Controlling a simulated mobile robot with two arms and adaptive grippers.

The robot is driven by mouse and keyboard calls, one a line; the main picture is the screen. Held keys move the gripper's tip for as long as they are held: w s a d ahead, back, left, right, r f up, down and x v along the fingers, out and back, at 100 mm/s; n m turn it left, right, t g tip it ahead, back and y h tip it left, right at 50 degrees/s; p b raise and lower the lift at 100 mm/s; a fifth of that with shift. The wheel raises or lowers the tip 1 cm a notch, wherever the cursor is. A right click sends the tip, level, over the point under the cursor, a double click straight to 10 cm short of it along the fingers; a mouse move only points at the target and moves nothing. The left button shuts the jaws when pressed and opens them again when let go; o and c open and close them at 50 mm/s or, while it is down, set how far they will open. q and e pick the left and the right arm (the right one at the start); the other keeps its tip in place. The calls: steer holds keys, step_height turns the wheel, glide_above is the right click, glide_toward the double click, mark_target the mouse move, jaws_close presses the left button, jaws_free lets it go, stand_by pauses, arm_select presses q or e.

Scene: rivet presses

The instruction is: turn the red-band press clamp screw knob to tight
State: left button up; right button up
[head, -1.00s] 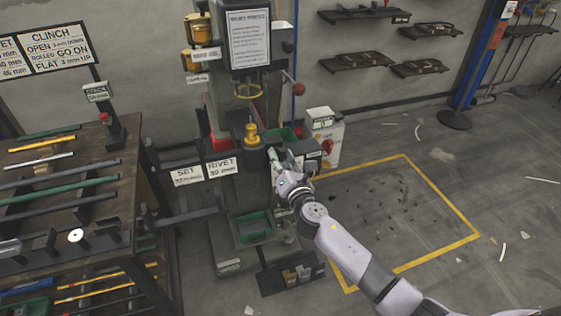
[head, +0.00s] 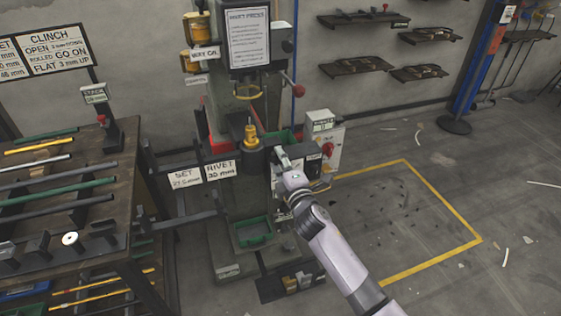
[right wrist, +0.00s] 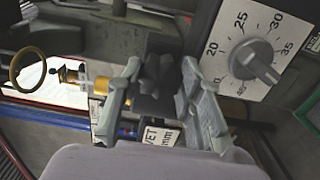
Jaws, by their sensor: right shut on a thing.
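The press (head: 230,110) stands in the middle of the head view, with a red strip (head: 203,128) on its left side. My right gripper (head: 283,160) is at the right side of its work head. In the right wrist view, the dark, lobed clamp screw knob (right wrist: 158,78) sits between the two fingers of my right gripper (right wrist: 160,105), which is shut on it. A white dial (right wrist: 255,55) with numbers and a grey pointer knob is just right of the fingers. The gripper hides the clamp knob in the head view. My left gripper is not in view.
A white box with a red knob (head: 328,150) stands close to the right of my gripper. A rack of rods (head: 60,185) is at left. The yellow-marked floor (head: 400,215) at right is open.

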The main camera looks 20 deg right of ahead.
steer(key=shift+f+m+p, duration=0.15)
steer(key=shift+m+p, duration=1.4)
steer(key=shift+m, duration=5.75)
steer(key=o, duration=1.2)
steer(key=shift+c, duration=0.2)
steer(key=s, duration=1.2)
steer(key=shift+d, duration=0.15)
